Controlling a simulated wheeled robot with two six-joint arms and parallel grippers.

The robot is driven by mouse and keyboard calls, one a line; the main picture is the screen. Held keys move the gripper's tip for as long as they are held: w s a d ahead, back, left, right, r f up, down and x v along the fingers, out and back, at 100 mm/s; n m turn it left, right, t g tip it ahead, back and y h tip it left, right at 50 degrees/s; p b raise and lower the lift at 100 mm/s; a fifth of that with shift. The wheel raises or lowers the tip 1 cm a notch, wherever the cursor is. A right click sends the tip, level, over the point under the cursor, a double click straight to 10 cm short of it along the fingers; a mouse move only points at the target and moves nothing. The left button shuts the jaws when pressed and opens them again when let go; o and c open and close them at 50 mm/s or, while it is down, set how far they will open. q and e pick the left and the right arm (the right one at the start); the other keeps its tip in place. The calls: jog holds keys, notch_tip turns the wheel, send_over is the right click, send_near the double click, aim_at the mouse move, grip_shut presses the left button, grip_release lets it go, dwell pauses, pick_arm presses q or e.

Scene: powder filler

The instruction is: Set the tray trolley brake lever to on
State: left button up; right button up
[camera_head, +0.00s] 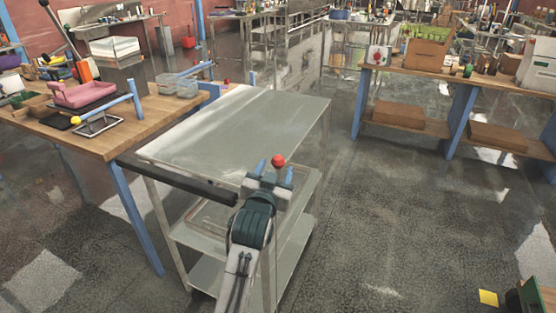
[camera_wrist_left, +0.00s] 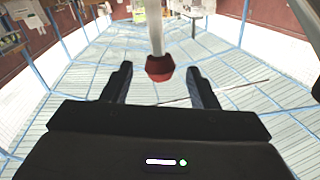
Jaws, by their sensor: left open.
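The tray trolley (camera_head: 235,125) is a grey metal cart with a flat top, lower shelves and a black push handle (camera_head: 175,180) at its near left side. The brake lever's red knob (camera_head: 278,160) shows at the trolley's near end. In the left wrist view the red knob (camera_wrist_left: 160,69) sits on a pale rod (camera_wrist_left: 155,28). My left gripper (camera_head: 274,173) is open at the lever. In the wrist view the knob shows between the two spread fingers (camera_wrist_left: 159,85), with a gap on each side. The lever's base is hidden behind my gripper and arm. My right gripper is out of view.
A wooden workbench (camera_head: 105,143) with blue legs stands left of the trolley, holding a pink tray (camera_head: 82,94) and other items. A wooden shelf unit (camera_head: 460,80) stands at the back right. The floor (camera_head: 410,220) right of the trolley is clear.

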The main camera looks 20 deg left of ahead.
aim_at(276, 167)
pick_arm(q)
jog(key=shift+w+a, duration=0.15)
jog(key=shift+w, duration=0.8)
jog(key=shift+w+a, duration=0.15)
jog(key=shift+w, duration=0.75)
grip_shut()
